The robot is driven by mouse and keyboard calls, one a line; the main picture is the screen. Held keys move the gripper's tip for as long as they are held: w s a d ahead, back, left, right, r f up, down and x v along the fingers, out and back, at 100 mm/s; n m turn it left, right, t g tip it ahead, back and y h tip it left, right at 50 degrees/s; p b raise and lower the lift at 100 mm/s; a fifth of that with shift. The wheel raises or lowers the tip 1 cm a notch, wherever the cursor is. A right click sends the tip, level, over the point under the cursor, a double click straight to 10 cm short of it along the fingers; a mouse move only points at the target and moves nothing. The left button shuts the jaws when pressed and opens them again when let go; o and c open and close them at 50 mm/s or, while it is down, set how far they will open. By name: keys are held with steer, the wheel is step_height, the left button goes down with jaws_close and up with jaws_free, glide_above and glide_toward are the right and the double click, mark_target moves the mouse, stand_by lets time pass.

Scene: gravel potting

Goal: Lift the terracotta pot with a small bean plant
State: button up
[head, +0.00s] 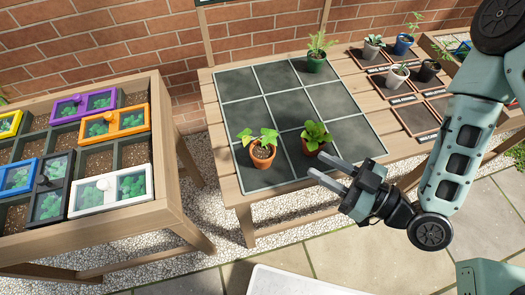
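Two small terracotta pots stand upright on the dark gridded mat (345,106) on the wooden table. The left pot (262,155) holds a plant with broad, spread bright-green leaves, which looks like the bean plant (260,138). The right pot (311,149) holds a more compact leafy plant (315,133). My gripper (316,163) is open, with its two fingers apart and pointing left. Its tips appear just in front of the right pot and to the right of the left pot. Nothing shows between the fingers; whether they touch the right pot is unclear.
A green pot (316,65) stands at the mat's back. Several small potted plants and dark labelled squares (416,118) fill the table's right side. A wooden planter bed (165,198) with coloured lidded frames stands left. A pale surface (300,284) lies in front.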

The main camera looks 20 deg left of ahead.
steer(key=b+x, duration=0.4)
steer(key=p, duration=0.4)
glide_above(256, 146)
steer(key=shift+r, duration=0.15)
jaws_close()
